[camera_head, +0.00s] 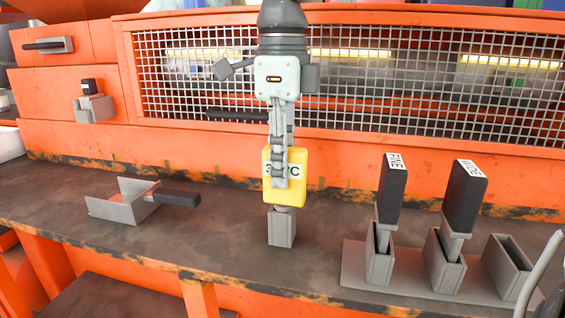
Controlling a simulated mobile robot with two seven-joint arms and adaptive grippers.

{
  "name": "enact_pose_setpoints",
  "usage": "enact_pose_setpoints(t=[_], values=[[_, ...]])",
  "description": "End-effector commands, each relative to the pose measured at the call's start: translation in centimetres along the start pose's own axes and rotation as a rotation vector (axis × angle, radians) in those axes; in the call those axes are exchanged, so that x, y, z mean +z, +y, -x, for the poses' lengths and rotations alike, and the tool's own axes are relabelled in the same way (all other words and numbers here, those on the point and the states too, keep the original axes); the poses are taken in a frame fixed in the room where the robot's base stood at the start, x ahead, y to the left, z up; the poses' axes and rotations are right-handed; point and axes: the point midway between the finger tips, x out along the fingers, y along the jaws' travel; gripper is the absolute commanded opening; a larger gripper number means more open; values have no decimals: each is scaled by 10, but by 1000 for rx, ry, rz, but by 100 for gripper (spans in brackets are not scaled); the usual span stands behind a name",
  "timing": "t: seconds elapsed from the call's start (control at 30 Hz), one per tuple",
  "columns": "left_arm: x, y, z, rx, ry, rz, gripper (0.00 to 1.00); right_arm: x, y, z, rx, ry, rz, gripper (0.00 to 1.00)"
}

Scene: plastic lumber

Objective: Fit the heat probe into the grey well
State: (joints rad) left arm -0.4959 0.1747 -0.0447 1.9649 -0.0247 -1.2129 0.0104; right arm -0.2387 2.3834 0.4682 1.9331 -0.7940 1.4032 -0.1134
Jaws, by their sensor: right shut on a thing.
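The heat probe (298,194) has a yellow block handle with a partly covered black-on-white label ending in C. My right gripper (279,180) comes down from the top and is shut on the handle, which stands about upright. The grey well (281,230) is a small box on the bench directly below the probe. A short grey part under the handle meets the well's top. I cannot tell how far the probe's lower end is inside. My left gripper is not in view.
At right, a grey rack (352,268) holds black-handled tools labelled FINE (392,190) and another (463,200); its right slot (507,262) looks empty. At left, a black-handled tool (175,197) rests in an open grey holder (112,209). An orange wall with wire mesh (420,90) stands behind.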

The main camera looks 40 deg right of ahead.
Motion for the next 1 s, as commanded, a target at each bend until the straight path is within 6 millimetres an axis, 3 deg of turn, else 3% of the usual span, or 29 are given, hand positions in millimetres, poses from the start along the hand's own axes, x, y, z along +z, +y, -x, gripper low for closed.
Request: enact_pose_setpoints(t=[0.03,0.07,0.2,0.53,1.0], values=[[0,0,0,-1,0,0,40,0,0,-2,0,0,0,0],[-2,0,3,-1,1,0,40,0,0,-1,0,0,0,24],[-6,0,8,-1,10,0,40,0,0,-1,0,0,0,41],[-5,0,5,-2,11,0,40,0,0,-4,2,0,1,42],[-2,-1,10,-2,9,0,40,10,-2,67,-1,0,1,42]])
